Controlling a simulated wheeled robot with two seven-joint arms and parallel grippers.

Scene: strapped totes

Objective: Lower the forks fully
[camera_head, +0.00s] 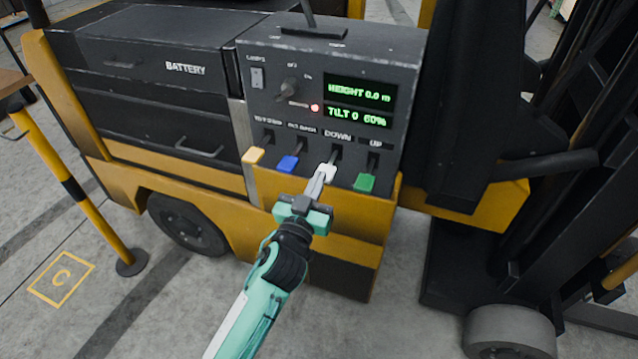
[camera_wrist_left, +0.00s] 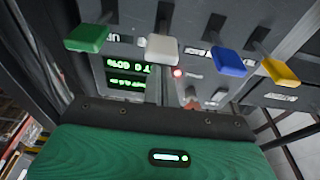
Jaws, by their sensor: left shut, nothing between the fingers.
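The control panel (camera_head: 320,75) has a row of levers with yellow, blue, white and green knobs. The white knob (camera_head: 329,171) is under the label DOWN; the green knob (camera_head: 364,183) is under UP. In the left wrist view the white knob (camera_wrist_left: 163,50) is ahead, between the green and blue knobs. The forks cannot be made out. My right gripper is not in view.
The blue knob (camera_head: 288,164) and yellow knob (camera_head: 253,156) are left of the white one. A red light (camera_head: 315,107) is lit beside the display. A yellow and black post (camera_head: 78,190) stands at left. The dark mast (camera_head: 560,170) is at right.

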